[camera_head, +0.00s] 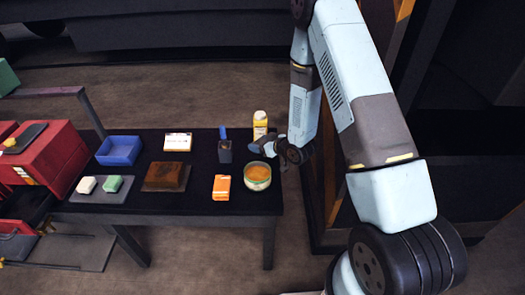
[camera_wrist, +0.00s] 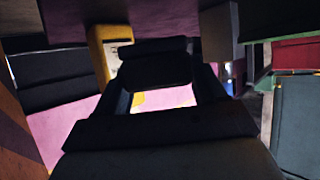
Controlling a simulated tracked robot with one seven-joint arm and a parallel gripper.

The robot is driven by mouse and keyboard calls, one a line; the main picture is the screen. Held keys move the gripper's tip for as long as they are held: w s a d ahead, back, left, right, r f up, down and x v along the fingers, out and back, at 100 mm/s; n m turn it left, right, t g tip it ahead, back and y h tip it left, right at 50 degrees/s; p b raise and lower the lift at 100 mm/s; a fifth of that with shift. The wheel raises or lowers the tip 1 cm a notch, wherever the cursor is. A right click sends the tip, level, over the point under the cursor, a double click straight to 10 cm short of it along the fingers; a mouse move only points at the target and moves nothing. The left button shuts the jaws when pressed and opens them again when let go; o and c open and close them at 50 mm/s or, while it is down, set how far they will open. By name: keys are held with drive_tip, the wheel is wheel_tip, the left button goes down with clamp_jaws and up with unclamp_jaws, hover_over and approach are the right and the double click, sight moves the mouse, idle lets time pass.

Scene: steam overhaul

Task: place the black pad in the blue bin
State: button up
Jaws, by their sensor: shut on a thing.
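My gripper (camera_head: 262,146) is low over the right end of the black table, beside the yellow bottle and just above the round tin. In the wrist view my gripper (camera_wrist: 163,85) has its two dark fingers closed on a dark block, which looks like the black pad (camera_wrist: 155,68). In the head view the pad is too small and dark to tell from the fingers. The blue bin (camera_head: 119,151) stands open at the left part of the table, well left of my gripper. Its visible floor looks empty.
Between gripper and bin stand a black holder (camera_head: 225,151) with a blue handle, a white card (camera_head: 177,142) and a brown block (camera_head: 166,177). The yellow bottle (camera_head: 260,126), tin (camera_head: 257,176) and orange box (camera_head: 221,188) are close. A red toolbox (camera_head: 45,160) is left of the bin.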

drive_tip(key=shift+w+d+f, duration=0.25)
drive_tip(key=shift+f, duration=0.2)
drive_tip(key=shift+w+d+f, duration=0.2)
drive_tip(key=shift+f, duration=1.55)
drive_tip(key=shift+f, duration=0.1)
drive_tip(key=o, duration=0.8)
drive_tip(key=shift+o, duration=0.2)
